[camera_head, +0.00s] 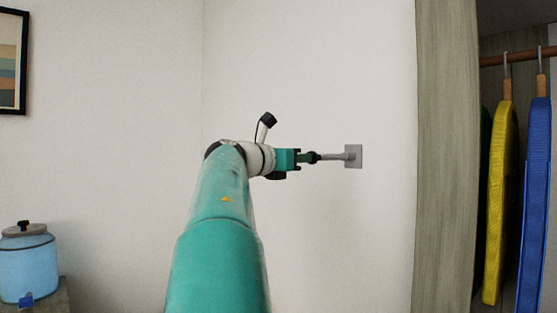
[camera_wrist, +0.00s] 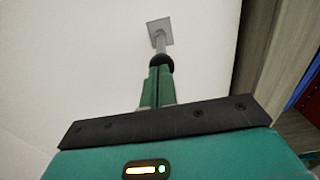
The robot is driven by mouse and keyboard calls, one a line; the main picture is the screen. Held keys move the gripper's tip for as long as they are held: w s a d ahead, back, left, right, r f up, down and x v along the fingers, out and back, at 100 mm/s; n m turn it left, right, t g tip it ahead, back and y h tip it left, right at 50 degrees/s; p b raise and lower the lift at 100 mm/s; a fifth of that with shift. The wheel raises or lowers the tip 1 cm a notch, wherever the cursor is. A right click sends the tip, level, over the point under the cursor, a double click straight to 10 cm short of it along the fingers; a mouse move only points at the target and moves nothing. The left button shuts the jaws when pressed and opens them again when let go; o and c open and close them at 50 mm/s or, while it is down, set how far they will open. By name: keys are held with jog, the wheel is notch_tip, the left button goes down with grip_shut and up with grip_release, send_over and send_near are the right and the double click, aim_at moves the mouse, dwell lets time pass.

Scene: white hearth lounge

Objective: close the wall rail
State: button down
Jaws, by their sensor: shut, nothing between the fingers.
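The wall rail (camera_head: 335,157) is a short grey rod on a square grey plate (camera_head: 354,156) on the white wall, and it points left in the head view. A dark rounded piece shows where its near end meets my fingers. In the wrist view the rail (camera_wrist: 160,43) runs from its plate (camera_wrist: 159,28) down to that dark piece (camera_wrist: 160,62). My gripper (camera_head: 304,157) is at the rail's near end. Its green fingers (camera_wrist: 157,84) are together and in line with the rod. I cannot tell whether they touch it.
A wooden wardrobe side panel (camera_head: 444,150) stands right of the rail, with yellow (camera_head: 502,200) and blue (camera_head: 537,190) hanging items beyond it. A blue lidded jar (camera_head: 28,262) stands at lower left. A framed picture (camera_head: 12,60) hangs at upper left. The wall around the rail is bare.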

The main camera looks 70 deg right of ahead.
jog(key=x, duration=0.3)
jog(key=shift+s+d, duration=0.1)
jog(key=shift+s+r, duration=0.1)
jog(key=shift+s, duration=0.05)
dwell(0.4)
